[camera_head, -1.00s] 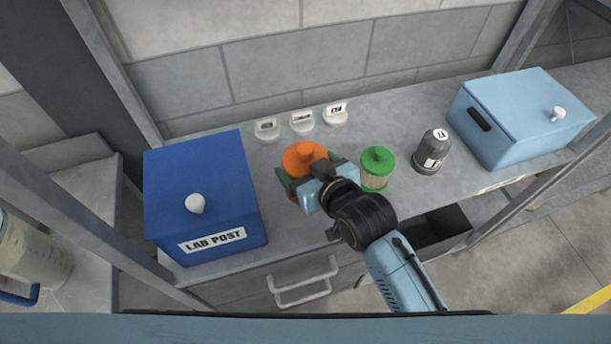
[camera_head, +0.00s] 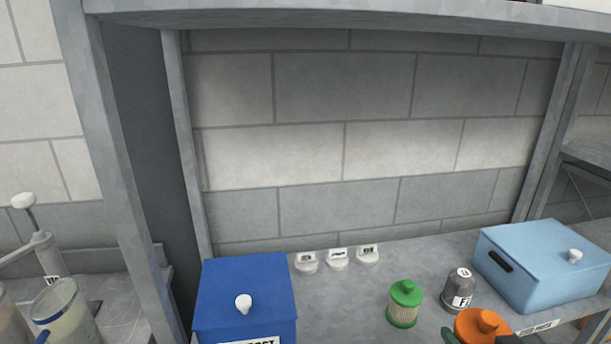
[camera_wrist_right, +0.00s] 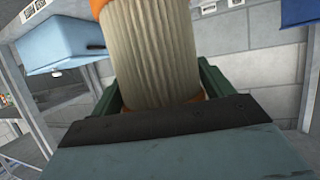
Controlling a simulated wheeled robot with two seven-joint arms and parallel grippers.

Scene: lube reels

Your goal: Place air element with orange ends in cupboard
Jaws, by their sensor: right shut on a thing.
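The air element with orange ends (camera_head: 480,324) is at the bottom edge of the head view, right of centre, with its orange top showing. Its pale pleated body (camera_wrist_right: 155,55) fills the middle of the right wrist view, with orange at both ends. My right gripper (camera_wrist_right: 158,98) is shut on it, with green fingers on either side. In the head view only bits of these fingers show beside the orange cap. My left gripper is not in view. I cannot make out which part is the cupboard.
A green-ended element (camera_head: 404,304) and a grey canister (camera_head: 459,289) stand on the worktop (camera_head: 345,300). A dark blue box (camera_head: 245,295) is left, a light blue box (camera_head: 545,262) right. Several small white labelled pieces (camera_head: 337,259) line the back. A metal shelf edge (camera_head: 340,14) crosses the top.

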